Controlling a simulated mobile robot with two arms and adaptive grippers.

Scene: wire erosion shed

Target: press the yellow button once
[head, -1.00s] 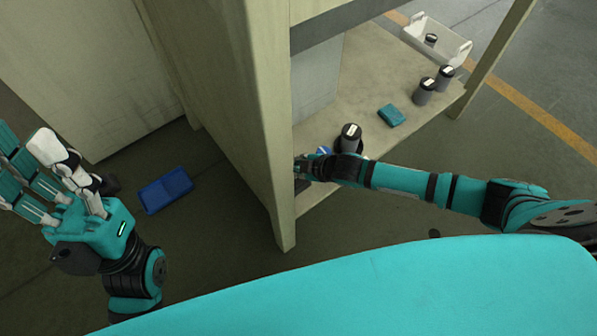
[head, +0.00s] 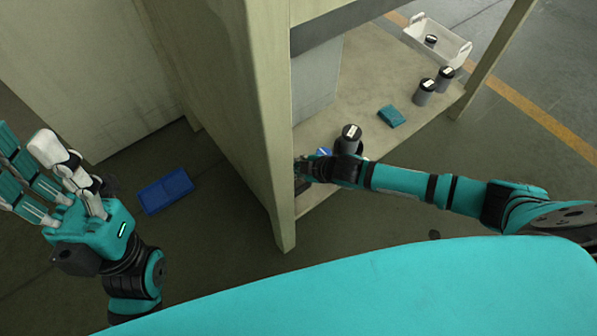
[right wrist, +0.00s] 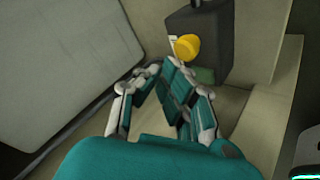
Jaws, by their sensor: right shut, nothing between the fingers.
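The yellow button (right wrist: 187,47) is a round knob on the front of a dark box (right wrist: 213,40), near the top middle of the right wrist view. My right gripper (right wrist: 166,68) is shut and empty, its fingertips just below and left of the button in that view. I cannot tell whether they touch it. In the head view my right gripper (head: 303,169) is by the post's edge, and the button is hidden. My left gripper (head: 28,145) is open and empty at the far left.
A pale post (head: 262,130) stands between my arms. A blue tray (head: 166,191) lies on the floor.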

